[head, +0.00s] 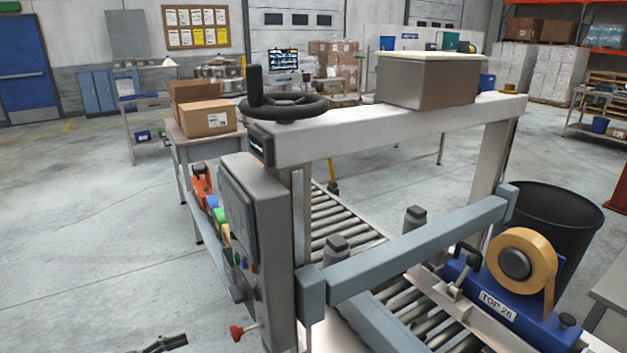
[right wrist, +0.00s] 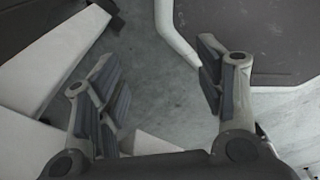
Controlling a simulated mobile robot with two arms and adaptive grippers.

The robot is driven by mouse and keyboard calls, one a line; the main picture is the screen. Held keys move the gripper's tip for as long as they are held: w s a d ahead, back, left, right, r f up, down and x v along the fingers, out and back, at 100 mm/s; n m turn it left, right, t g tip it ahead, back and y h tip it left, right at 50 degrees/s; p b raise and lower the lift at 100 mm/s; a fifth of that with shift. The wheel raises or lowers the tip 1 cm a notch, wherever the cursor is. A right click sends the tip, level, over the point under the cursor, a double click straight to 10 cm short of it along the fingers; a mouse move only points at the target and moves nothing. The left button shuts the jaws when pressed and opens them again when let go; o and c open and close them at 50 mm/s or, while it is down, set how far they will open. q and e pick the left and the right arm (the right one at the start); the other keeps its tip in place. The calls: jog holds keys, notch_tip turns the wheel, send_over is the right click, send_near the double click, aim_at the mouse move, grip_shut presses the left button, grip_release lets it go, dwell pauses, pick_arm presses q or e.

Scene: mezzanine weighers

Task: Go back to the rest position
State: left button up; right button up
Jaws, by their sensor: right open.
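My right gripper (right wrist: 160,68) shows in the right wrist view with its two fingers spread wide. It is open, and only grey floor shows between the fingers. It does not show in the head view. A small dark part of my left gripper (head: 165,344) pokes in at the bottom edge of the head view, left of the machine. Too little of it shows to tell open from shut.
A carton-taping machine with a roller conveyor (head: 345,225), handwheel (head: 283,106) and tape roll (head: 522,262) fills the centre and right, close by. A black bin (head: 550,215) stands behind its right side. A table with cartons (head: 207,118) stands behind it. The floor at left is clear.

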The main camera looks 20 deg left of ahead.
pick_arm(q)
jog(key=s+a+f+n+y, duration=0.1)
jog(key=a+f+n+y, duration=0.25)
jog(key=f, duration=0.55)
jog(key=s+a+f+n+y, duration=0.2)
jog(key=f+y, duration=0.3)
jog(key=f, duration=0.3)
jog(key=s+d+f+n+g+y, duration=0.15)
jog(key=s+f, duration=0.25)
jog(key=f, duration=0.5)
jog(key=s+d+f+n+g+y, duration=0.1)
jog(key=s+f+g+y, duration=0.1)
jog(key=s+f, duration=0.45)
jog(key=s+d+f+g, duration=0.9)
jog(key=s+d+f, duration=0.8)
jog(key=s+d, duration=0.2)
jog(key=shift+s+d, duration=0.3)
jog(key=shift+d, duration=0.95)
